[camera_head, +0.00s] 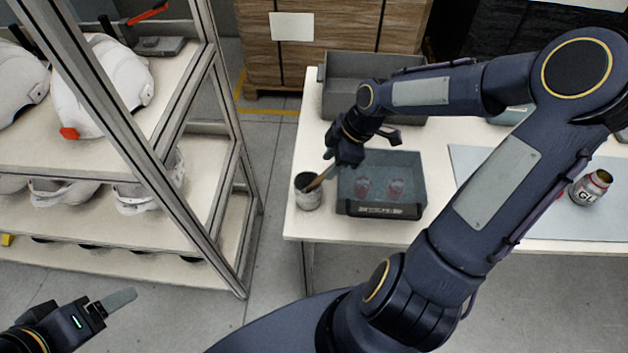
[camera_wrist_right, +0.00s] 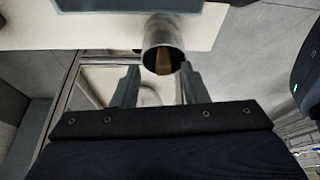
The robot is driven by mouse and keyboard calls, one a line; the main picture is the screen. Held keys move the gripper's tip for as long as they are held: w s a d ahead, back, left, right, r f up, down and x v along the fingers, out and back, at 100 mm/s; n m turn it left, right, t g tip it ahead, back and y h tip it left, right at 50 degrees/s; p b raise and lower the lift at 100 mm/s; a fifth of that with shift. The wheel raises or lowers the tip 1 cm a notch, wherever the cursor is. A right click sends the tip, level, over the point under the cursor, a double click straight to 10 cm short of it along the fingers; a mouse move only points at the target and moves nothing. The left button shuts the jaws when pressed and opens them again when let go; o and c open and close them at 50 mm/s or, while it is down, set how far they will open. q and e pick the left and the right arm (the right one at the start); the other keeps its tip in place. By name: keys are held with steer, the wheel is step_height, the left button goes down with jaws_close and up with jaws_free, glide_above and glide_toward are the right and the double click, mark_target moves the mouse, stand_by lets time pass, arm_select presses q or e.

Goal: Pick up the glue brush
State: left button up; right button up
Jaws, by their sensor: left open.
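The glue brush (camera_head: 319,182) leans in a small metal cup (camera_head: 308,199) at the left front corner of the white table. Its brown part shows inside the cup's mouth in the right wrist view (camera_wrist_right: 163,64); the rest is hidden. My right gripper (camera_head: 331,170) is just above and to the right of the cup. In the wrist view its two fingers (camera_wrist_right: 159,86) are apart, with the cup (camera_wrist_right: 160,32) and brush between them in the picture. I cannot tell whether they touch the brush. My left gripper (camera_head: 122,300) is open and empty at lower left, away from the table.
A dark tray (camera_head: 380,211) with two reddish shapes lies right of the cup. A grey bin (camera_head: 340,72) stands behind it. A glue jar (camera_head: 588,190) stands on a grey mat (camera_head: 470,160) at right. A metal-framed shelf (camera_head: 190,150) with white helmet shells (camera_head: 100,85) stands at left.

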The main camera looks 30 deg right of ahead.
mark_target(324, 173)
steer(key=x, duration=0.5)
steer(key=shift+s, duration=0.25)
jaws_close()
